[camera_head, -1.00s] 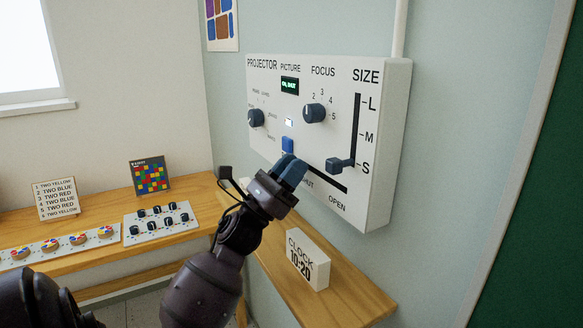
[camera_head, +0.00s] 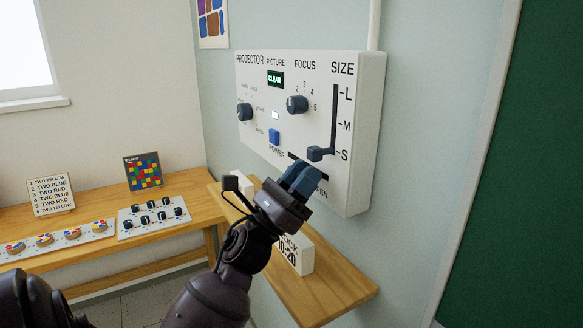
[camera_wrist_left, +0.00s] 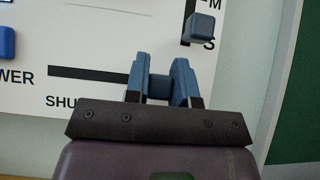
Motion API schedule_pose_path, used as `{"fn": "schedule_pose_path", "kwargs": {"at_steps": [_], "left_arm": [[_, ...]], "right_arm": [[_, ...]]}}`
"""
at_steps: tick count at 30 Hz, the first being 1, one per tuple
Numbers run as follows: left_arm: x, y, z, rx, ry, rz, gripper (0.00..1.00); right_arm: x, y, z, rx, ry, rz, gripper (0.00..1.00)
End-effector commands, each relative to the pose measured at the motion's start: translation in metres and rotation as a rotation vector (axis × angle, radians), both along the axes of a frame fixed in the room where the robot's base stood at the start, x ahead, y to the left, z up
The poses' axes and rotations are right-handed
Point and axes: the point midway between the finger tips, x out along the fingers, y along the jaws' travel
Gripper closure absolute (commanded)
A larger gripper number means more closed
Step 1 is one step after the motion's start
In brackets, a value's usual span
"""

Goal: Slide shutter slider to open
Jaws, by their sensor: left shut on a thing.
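The white projector panel (camera_head: 352,185) is fixed to the wall. Its shutter slot runs along the lower edge, with SHUT at its left end and OPEN at its right. My left gripper (camera_head: 302,178) is at the OPEN end of the slot in the head view and partly hides that lettering. In the left wrist view the gripper (camera_wrist_left: 160,85) is shut on the blue-grey shutter slider (camera_wrist_left: 160,88), which sits between its two fingers. The black slot (camera_wrist_left: 90,73) lies bare to the left of the slider. My right gripper is not in view.
The size slider (camera_head: 320,153) is near S, just above my gripper. A blue power button (camera_head: 274,137) is to the left. The clock block (camera_head: 305,258) stands on the wooden shelf (camera_head: 335,293) below, partly behind my arm.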

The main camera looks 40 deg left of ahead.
Motion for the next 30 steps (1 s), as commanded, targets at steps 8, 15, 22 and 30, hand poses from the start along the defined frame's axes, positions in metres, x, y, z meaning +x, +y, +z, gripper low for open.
{"fn": "schedule_pose_path", "kwargs": {"at_steps": [8, 15, 22, 30], "left_arm": [[-0.002, -0.007, 0.0, 0.0, 0.0, -0.001, 1.0], [-0.002, -0.007, 0.0, 0.0, 0.0, -0.003, 0.55], [-0.002, -0.006, 0.0, -0.001, 0.0, -0.001, 0.51], [-0.012, -0.002, -0.015, -0.003, 0.004, 0.001, 0.51]], "right_arm": [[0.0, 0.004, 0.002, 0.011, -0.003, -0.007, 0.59], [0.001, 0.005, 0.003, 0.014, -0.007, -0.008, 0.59], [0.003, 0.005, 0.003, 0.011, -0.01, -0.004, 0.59], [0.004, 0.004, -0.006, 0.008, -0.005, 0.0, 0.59]]}}
